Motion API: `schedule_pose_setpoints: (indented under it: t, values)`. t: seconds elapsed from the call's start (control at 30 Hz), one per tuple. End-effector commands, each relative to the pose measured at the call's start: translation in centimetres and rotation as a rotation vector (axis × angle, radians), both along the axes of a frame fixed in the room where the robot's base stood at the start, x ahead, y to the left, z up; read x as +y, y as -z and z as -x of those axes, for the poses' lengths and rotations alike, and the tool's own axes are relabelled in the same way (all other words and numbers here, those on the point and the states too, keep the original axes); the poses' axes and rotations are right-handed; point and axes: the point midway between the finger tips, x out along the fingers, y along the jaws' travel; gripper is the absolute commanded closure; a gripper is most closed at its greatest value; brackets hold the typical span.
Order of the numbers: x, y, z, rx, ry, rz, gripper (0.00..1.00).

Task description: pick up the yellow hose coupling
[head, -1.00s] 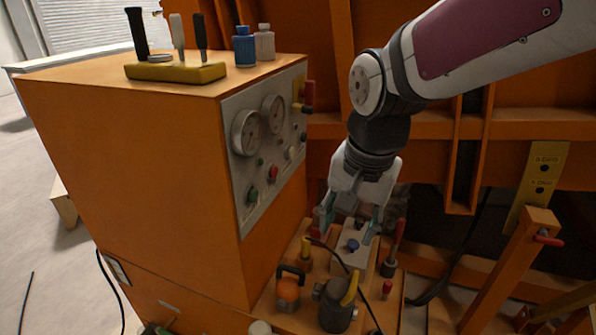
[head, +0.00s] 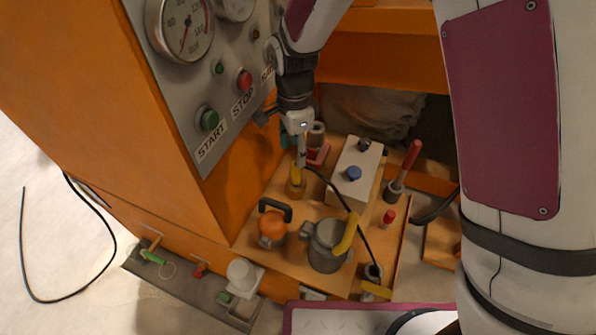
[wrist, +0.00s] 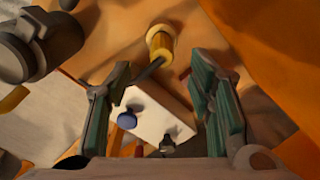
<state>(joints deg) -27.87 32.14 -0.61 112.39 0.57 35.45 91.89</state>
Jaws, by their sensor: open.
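The yellow hose coupling (head: 296,182) stands upright on the orange shelf of the machine, beside the white box. In the wrist view the yellow coupling (wrist: 160,44) shows at the top middle, beyond the fingertips and roughly in line with the gap between them. My gripper (head: 297,150) is just above and behind the coupling in the head view. In the wrist view my gripper (wrist: 163,78) has its two green-padded fingers apart, with nothing held between them.
A white box with a blue knob (head: 354,173) stands right of the coupling. A dark grey valve with a yellow handle (head: 328,245) and an orange piece with a black handle (head: 272,228) stand in front. A red-handled lever (head: 405,170) is farther right. The gauge panel (head: 205,90) rises at left.

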Motion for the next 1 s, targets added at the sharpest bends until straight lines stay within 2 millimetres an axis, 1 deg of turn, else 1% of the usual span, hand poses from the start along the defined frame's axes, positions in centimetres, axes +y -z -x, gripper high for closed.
schedule_pose_setpoints:
  t: [0.03, 0.2, 0.3, 0.47, 0.57, 0.83, 0.9, 1.0]
  values:
    - [-0.1, 1.3, 0.1, 0.005, 0.000, 0.003, 0.52]
    - [-0.1, 4.1, 0.0, 0.003, 0.000, 0.003, 0.52]
    - [-0.1, 5.0, -0.1, 0.002, 0.000, 0.001, 0.52]
    - [-0.1, 5.7, -0.1, 0.001, 0.000, 0.000, 0.52]
    - [-0.2, 6.4, -0.2, 0.002, 0.000, 0.001, 0.52]
    - [-0.3, 10.2, -0.4, 0.003, 0.000, 0.001, 0.52]
    - [-0.3, 10.6, -0.4, 0.001, 0.000, 0.000, 0.52]
    - [-0.2, 10.7, -0.4, 0.001, -0.001, 0.000, 0.52]
